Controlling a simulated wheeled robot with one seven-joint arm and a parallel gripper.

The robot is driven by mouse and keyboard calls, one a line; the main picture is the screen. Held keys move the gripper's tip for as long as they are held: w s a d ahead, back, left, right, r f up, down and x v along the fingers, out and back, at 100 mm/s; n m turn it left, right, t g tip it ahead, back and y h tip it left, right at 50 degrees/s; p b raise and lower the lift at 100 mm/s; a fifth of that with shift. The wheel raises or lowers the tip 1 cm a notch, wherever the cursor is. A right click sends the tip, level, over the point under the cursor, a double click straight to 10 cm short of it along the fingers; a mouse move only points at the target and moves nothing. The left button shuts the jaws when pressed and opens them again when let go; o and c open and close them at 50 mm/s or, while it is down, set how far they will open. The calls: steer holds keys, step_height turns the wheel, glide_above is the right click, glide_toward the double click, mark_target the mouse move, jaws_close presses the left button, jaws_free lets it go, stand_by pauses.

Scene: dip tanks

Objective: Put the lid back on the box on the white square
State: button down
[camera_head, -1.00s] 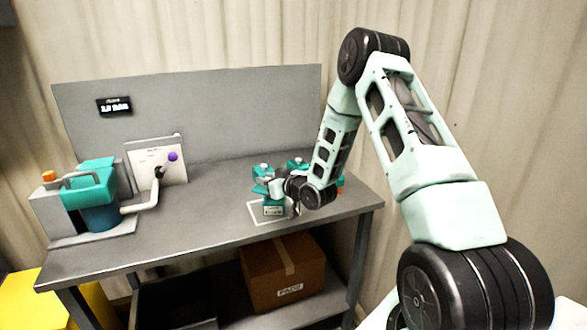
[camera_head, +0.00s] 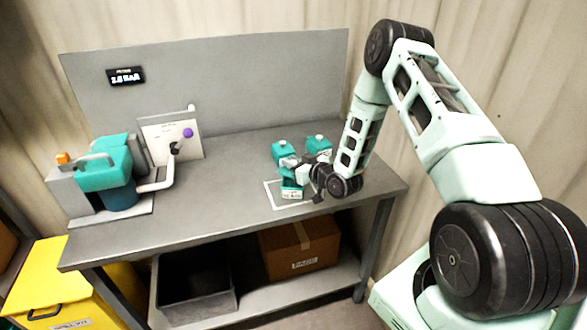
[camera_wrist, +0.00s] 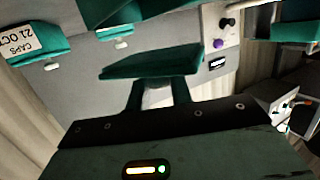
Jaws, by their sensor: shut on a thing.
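A teal box (camera_head: 291,190) with a white label sits on the table inside the white square outline (camera_head: 271,197). My gripper (camera_head: 300,171) is just above and behind this box, and partly hides its top. In the wrist view my gripper (camera_wrist: 158,98) is shut on a flat teal lid (camera_wrist: 150,64), seen nearly edge-on. I cannot tell whether the lid touches the box.
Two teal lidded boxes with pale knobs, one at left (camera_head: 282,149) and one at right (camera_head: 318,144), stand close behind. A teal machine (camera_head: 104,168) and a panel with a purple knob (camera_head: 188,132) stand at left. The table's middle is clear.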

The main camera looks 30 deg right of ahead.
steer(key=shift+f+p, duration=0.35)
steer(key=shift+f, duration=1.25)
steer(key=shift+f, duration=0.2)
steer(key=c, duration=1.2)
jaws_free()
steer(key=shift+c, duration=0.2)
steer(key=shift+r, duration=0.15)
